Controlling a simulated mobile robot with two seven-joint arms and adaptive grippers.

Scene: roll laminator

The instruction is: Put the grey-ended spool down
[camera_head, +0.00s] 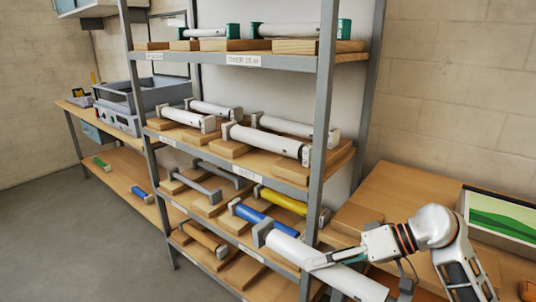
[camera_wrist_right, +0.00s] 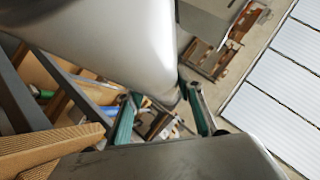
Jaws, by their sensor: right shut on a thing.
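The grey-ended spool (camera_head: 291,246) is a long white roll with a grey block at its left end. In the right wrist view the white roll (camera_wrist_right: 112,38) fills the upper left, close to the fingers of my right gripper (camera_wrist_right: 164,113). I cannot tell whether the spool touches the shelf. My left gripper is out of view.
The grey rack's middle shelf (camera_head: 268,166) holds several white spools on wooden cradles. The shelf below holds grey spools, a yellow roll (camera_head: 283,201) and a blue roll (camera_head: 250,215). A rack post (camera_head: 319,130) stands close to the held spool. A wooden table (camera_head: 400,196) is at right.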

